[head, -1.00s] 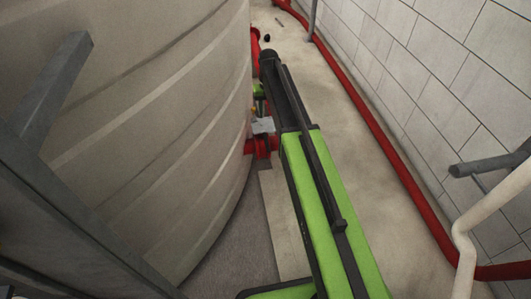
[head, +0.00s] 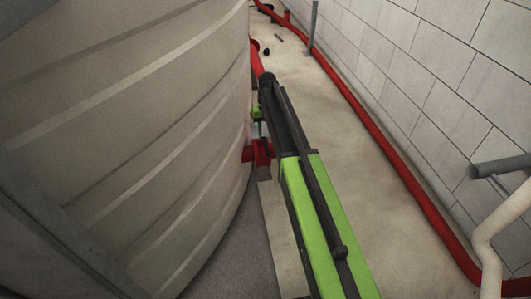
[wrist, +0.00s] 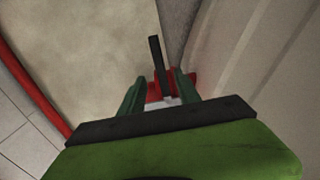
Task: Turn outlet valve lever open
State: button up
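In the wrist view a dark flat lever (wrist: 154,55) stands out from a red pipe fitting (wrist: 152,88) with a pale grey part at its base. My gripper (wrist: 160,82) has its two dark green fingers apart, one on each side of the lever's lower part. Gaps show on both sides, and I cannot tell whether either finger touches it. In the head view my gripper (head: 257,113) is a small green shape beside the tank, partly hidden by my arm. The red fitting (head: 260,153) shows just below it; the lever cannot be made out there.
A large ribbed beige tank (head: 150,130) stands close on the left of my arm. A red pipe (head: 385,150) runs along the foot of the white block wall (head: 430,80) on the right. Bare floor (head: 345,140) lies between. A white pipe (head: 495,235) stands at lower right.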

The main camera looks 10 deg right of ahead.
aim_at(266, 147)
notch_tip(266, 147, down, 6)
jog(key=b, duration=0.4)
jog(key=shift+r, duration=0.1)
grip_shut()
dwell(1.1)
